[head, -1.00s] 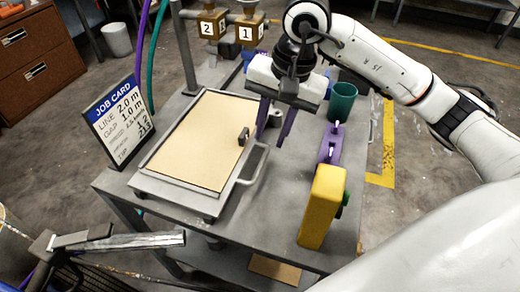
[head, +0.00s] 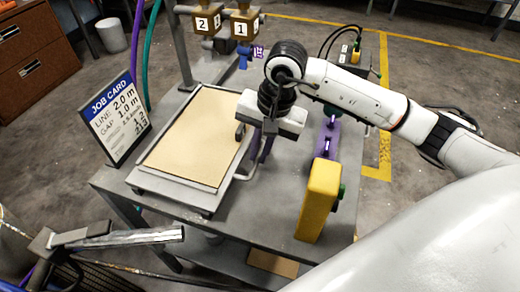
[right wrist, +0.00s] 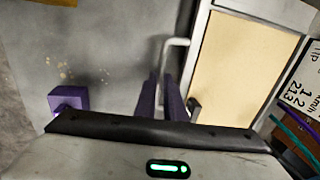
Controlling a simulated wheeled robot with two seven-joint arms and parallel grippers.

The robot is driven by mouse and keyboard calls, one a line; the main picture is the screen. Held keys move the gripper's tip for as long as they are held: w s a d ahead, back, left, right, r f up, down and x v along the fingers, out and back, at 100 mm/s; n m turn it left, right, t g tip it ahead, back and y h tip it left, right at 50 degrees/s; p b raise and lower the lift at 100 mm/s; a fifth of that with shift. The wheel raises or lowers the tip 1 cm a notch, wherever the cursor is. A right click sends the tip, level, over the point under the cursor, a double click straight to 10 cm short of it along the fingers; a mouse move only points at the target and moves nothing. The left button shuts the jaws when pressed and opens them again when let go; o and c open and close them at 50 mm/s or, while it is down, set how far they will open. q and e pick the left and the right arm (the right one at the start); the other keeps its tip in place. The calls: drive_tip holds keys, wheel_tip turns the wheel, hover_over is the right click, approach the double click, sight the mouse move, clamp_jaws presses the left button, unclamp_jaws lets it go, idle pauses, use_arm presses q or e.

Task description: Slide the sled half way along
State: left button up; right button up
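A shallow grey tray (head: 172,190) with a cream panel (head: 195,138) stands on the cart top. A pale grey loop handle (head: 247,176) sticks out from its right side. It also shows in the right wrist view (right wrist: 166,44). My right gripper (head: 260,150) points down at the handle. Its purple fingers (right wrist: 162,85) are close together around the handle bar, with the tips partly hidden. My left gripper is out of view.
A job card (head: 117,117) stands left of the tray. A yellow block-shaped object (head: 318,202) and a purple holder (head: 327,137) stand right of the gripper. Numbered brown blocks (head: 222,24) are behind.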

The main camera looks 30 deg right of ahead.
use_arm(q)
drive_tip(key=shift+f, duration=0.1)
use_arm(e)
clamp_jaws()
